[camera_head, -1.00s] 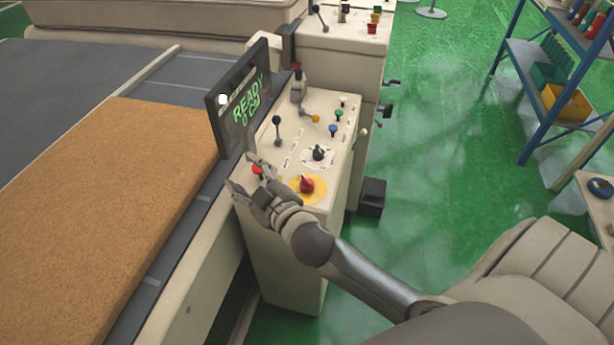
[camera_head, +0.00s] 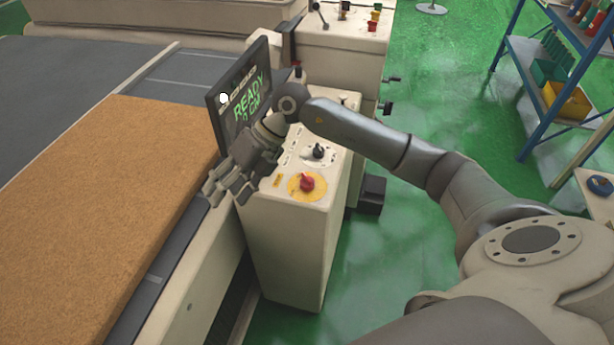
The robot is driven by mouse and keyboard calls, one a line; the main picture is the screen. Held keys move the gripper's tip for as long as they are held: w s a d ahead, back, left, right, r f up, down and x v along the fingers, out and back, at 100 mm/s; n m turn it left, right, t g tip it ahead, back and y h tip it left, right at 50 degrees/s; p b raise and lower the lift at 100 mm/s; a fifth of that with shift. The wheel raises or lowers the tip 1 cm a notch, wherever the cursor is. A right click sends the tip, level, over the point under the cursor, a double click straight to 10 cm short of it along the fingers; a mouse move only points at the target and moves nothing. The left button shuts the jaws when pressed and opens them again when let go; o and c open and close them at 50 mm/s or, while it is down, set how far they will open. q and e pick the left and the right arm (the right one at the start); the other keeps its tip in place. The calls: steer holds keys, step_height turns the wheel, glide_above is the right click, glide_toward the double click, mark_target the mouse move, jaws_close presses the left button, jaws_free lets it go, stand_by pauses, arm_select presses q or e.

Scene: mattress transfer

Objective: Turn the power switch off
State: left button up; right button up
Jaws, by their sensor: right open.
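The control box (camera_head: 288,245) stands beside the conveyor. On its top is a red rotary switch (camera_head: 307,183) on a round yellow plate, its grip roughly upright in the picture. A black knob (camera_head: 318,151) on a white dial sits just behind it. I cannot tell which of them is the power switch by any label. My right gripper (camera_head: 226,190) is open and empty, pointing down at the left edge of the box top, left of the red switch and apart from it. My left gripper is out of view.
A black screen (camera_head: 241,98) with green "READY" text stands behind the gripper. A brown mattress (camera_head: 110,190) lies on the conveyor at left. A second control box (camera_head: 345,40) stands behind. A blue shelf (camera_head: 545,70) is at right, with green floor between.

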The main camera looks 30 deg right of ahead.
steer(key=w+d+h, duration=0.1)
steer(key=d+h, duration=0.4)
steer(key=d, duration=0.6)
steer(key=r+m+g+h, duration=0.1)
steer(key=r+m+h, duration=0.1)
steer(key=h, duration=0.1)
glide_above(307, 178)
step_height(307, 178, down, 10)
steer(key=p, duration=0.3)
steer(key=shift+d+r, duration=0.1)
steer(key=shift+r, duration=0.1)
steer(key=shift+f, duration=0.8)
steer(key=c, duration=1.1)
